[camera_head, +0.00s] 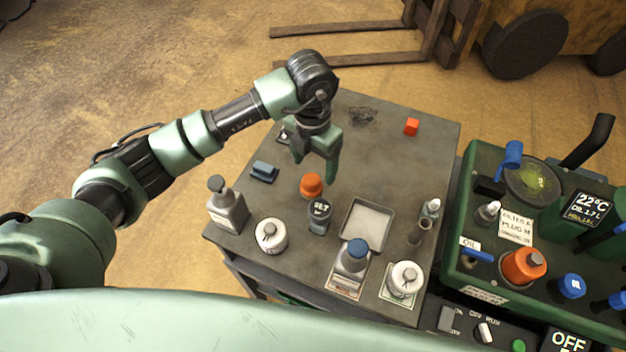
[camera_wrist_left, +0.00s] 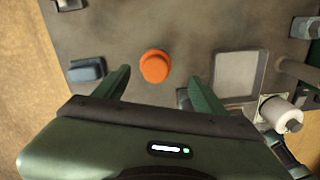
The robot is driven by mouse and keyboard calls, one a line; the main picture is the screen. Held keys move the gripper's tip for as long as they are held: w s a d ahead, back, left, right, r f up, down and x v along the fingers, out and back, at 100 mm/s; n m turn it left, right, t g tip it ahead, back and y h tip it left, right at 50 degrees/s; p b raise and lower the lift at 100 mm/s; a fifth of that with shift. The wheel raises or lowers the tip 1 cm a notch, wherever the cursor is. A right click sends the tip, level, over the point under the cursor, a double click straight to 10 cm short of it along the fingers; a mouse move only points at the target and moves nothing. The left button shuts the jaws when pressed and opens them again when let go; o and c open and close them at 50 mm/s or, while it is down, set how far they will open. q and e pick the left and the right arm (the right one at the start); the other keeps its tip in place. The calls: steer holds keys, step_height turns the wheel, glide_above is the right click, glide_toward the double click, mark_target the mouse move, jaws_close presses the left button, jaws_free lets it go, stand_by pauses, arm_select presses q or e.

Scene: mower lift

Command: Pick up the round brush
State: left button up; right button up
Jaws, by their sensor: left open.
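No bristles show clearly, so I cannot tell for sure which thing is the round brush. A round orange-topped object (camera_head: 311,185) stands on the grey workbench (camera_head: 400,160), just beyond a dark labelled cup. In the left wrist view this orange round top (camera_wrist_left: 155,66) shows between the fingers, with clear space on both sides. My left gripper (camera_head: 315,170) points down above the bench, close to the orange object; its fingers are open and empty. They also show in the left wrist view (camera_wrist_left: 160,76). My right gripper is in neither view.
A dark cup (camera_head: 320,216), a white canister (camera_head: 271,236), a grey bottle (camera_head: 228,206) and a blue block (camera_head: 264,171) stand near. A shallow tray (camera_head: 367,226) lies to the right. The bench's far part is mostly free.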

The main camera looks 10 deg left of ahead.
mark_target(311, 179)
arm_select(q)
steer(key=shift+a+f, duration=0.25)
steer(key=shift+a, duration=0.1)
step_height(311, 179, down, 6)
steer(key=p, duration=0.2)
steer(key=shift+s+f+p, duration=0.1)
steer(key=shift+f+p, duration=0.1)
steer(key=shift+p, duration=0.1)
steer(key=shift+f, duration=0.3)
steer(key=c, duration=1.5)
steer(key=shift+r, duration=0.1)
steer(key=shift+r, duration=0.55)
step_height(311, 179, up, 19)
steer(key=b, duration=0.3)
steer(key=shift+f, duration=0.1)
